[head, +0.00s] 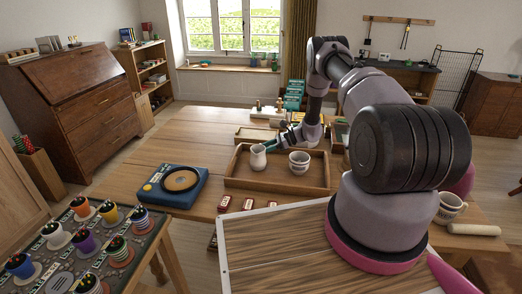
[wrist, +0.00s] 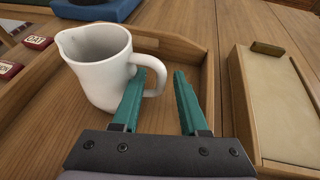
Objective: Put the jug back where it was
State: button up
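The jug (head: 258,157), white with a spout and one handle, stands upright in the left part of a wooden tray (head: 240,183). In the wrist view the jug (wrist: 98,68) is at the upper left, its handle pointing right toward my fingers. My gripper (head: 268,147) reaches in over the tray from the back right. Its two teal fingers (wrist: 160,75) are open, with the handle's outer end between the tips. The left finger overlaps part of the handle; whether it touches I cannot tell. The jug's base is partly hidden.
A patterned cup (head: 299,163) stands right of the jug in the tray. A blue device with a round plate (head: 172,187) lies left of the tray. Small red labelled blocks (head: 224,203) lie in front. A shallow wooden box (wrist: 270,95) lies beside the tray.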

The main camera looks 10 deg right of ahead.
jog(key=shift+r, duration=0.25)
jog(key=v, duration=1.2)
jog(key=s+a+r+n+h, duration=0.2)
jog(key=s+r+n, duration=0.1)
jog(key=r, duration=0.8)
jog(key=s+a+r+n+g+h, duration=0.1)
jog(key=s+a+r+n+h, duration=0.2)
jog(key=r, duration=0.9)
jog(key=s+a+r+n+h, duration=0.1)
jog(key=s+r+n, duration=0.25)
jog(key=r, duration=0.75)
jog(key=s+r+n+t+h, duration=0.1)
jog(key=s+r, duration=0.3)
jog(key=s, duration=0.5)
jog(key=s+r+n+t+h, duration=0.2)
jog(key=s+r, duration=0.3)
jog(key=s, duration=0.3)
jog(key=s+a+r+n+t+h, duration=0.1)
jog(key=s+r+n+t+h, duration=0.1)
jog(key=s, duration=0.7)
notch_tip(320, 180, up, 2)
jog(key=shift+s+r+n+t, duration=0.2)
jog(key=shift+s+n+t, duration=0.2)
jog(key=shift+n, duration=0.45)
